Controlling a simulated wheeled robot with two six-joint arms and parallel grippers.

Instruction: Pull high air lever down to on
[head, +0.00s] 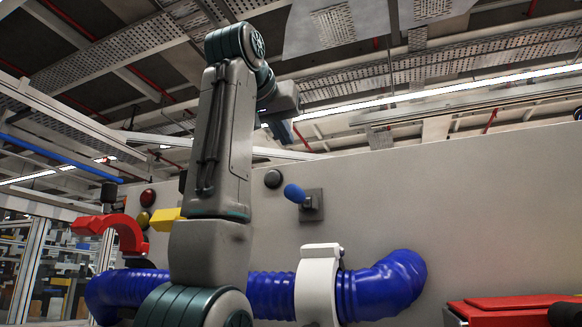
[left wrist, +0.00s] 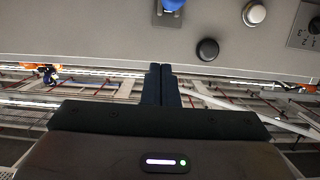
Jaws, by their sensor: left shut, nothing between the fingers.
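The lever has a blue knob (head: 295,193) on a square grey base plate (head: 312,206) fixed to the pale panel. In the head view the knob sticks out from the plate and up to the left. It also shows as a blue knob in the left wrist view (left wrist: 172,5), cut by the top edge. My left gripper (head: 284,132) is above the lever, apart from it. In the left wrist view its two dark fingers (left wrist: 161,68) are together with nothing between them. My right gripper is in neither view.
A black round button (head: 273,179) sits left of the lever on the panel (head: 450,200). A blue corrugated hose (head: 385,287) with a white clamp (head: 317,280) runs below. A red clamp (head: 112,228) and yellow part (head: 166,219) are at left, a red box (head: 515,309) at lower right.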

